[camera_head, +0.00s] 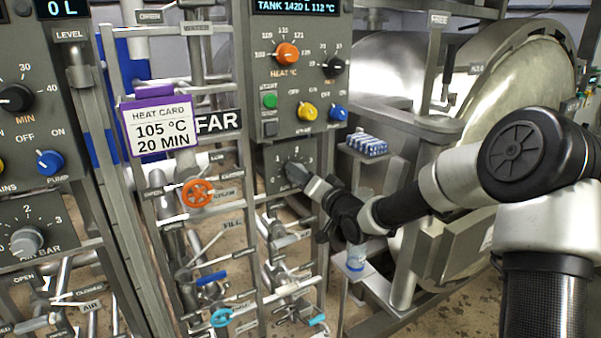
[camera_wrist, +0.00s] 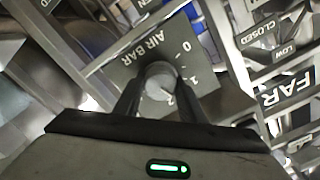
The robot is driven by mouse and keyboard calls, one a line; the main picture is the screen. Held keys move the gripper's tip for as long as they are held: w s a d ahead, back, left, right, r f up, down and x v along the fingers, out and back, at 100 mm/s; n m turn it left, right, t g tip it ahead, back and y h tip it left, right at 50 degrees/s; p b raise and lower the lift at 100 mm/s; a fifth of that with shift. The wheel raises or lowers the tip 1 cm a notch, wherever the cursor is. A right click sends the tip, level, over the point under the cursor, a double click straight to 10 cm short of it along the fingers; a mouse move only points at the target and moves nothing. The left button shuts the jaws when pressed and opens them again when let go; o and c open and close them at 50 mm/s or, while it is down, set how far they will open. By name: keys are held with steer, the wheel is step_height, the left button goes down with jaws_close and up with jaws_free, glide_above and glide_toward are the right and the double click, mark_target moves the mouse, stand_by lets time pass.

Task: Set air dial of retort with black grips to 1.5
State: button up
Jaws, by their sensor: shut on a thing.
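The air dial (camera_head: 292,170) is a grey knob on a small grey panel below the control box of the retort at the centre of the head view. In the wrist view the dial (camera_wrist: 160,80) sits between my fingers, on a plate marked AIR BAR with the numbers 0, 1 and 2 around it. My gripper (camera_head: 304,180) is shut on this knob; its fingers also show in the wrist view (camera_wrist: 158,98). The knob's exact setting cannot be read, as my fingers and the steep angle hide its pointer. Any black grips on this retort cannot be made out.
A second air dial (camera_head: 26,242) is on the left panel. A FAR sign (camera_head: 218,122) and a heat card (camera_head: 160,123) hang left of the centre panel. An orange valve wheel (camera_head: 197,192) and several pipes are below. The round retort door (camera_head: 510,80) is behind my arm.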

steer(key=shift+f+m, duration=0.1)
steer(key=shift+m, duration=0.2)
stand_by(0.4)
steer(key=o, duration=1)
steer(key=shift+o, duration=0.2)
steer(key=p+v, duration=0.1)
steer(key=v, duration=1.6)
steer(key=shift+s, duration=0.2)
steer(key=shift+d, duration=0.15)
